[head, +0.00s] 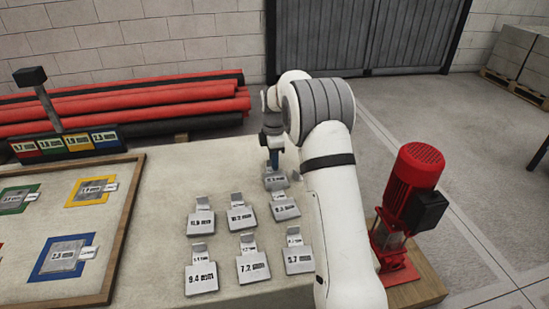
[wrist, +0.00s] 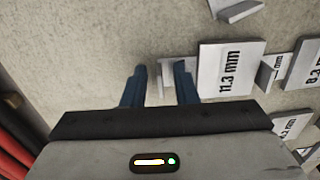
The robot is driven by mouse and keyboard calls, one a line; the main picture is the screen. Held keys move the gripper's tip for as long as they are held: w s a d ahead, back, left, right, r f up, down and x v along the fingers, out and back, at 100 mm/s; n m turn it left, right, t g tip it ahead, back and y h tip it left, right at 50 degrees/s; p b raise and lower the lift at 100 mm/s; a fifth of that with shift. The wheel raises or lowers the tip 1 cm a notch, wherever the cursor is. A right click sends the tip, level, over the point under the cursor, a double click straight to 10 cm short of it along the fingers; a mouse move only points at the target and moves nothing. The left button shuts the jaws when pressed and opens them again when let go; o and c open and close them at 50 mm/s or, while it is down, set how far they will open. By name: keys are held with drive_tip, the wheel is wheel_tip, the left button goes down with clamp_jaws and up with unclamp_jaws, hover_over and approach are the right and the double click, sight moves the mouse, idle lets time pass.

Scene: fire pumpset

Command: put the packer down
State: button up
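The packer is a grey metal plate labelled 11.3 mm. In the wrist view the packer (wrist: 228,68) lies flat on the table, with its narrow handle end toward my fingers. In the head view the packer (head: 275,182) is directly below my gripper (head: 272,150), behind the other plates. My gripper (wrist: 160,85) has two blue fingers, spread apart. The handle end lies between and partly behind them, and a gap shows beside it. The right finger covers part of the handle, so contact there cannot be seen.
Several similar labelled plates (head: 253,267) stand in rows just in front, one (head: 285,207) very close. A wooden-framed board (head: 130,215) with coloured squares is at left. A red pump motor (head: 415,185) stands at right. The table's back left is clear.

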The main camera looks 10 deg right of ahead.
wheel_tip(320, 180, up, 12)
drive_tip(key=p, duration=0.2)
drive_tip(key=s+r+m, duration=0.4)
drive_tip(key=s, duration=0.5)
drive_tip(key=s+f+m+t, duration=0.1)
drive_tip(key=s+f+m, duration=0.2)
drive_tip(key=s+m, duration=1.1)
drive_tip(key=s, duration=1.5)
drive_tip(key=shift+s+a+f+t, duration=0.2)
drive_tip(key=shift+s+f+t, duration=0.05)
drive_tip(key=shift+f+t, duration=0.15)
drive_tip(key=shift+r, duration=0.1)
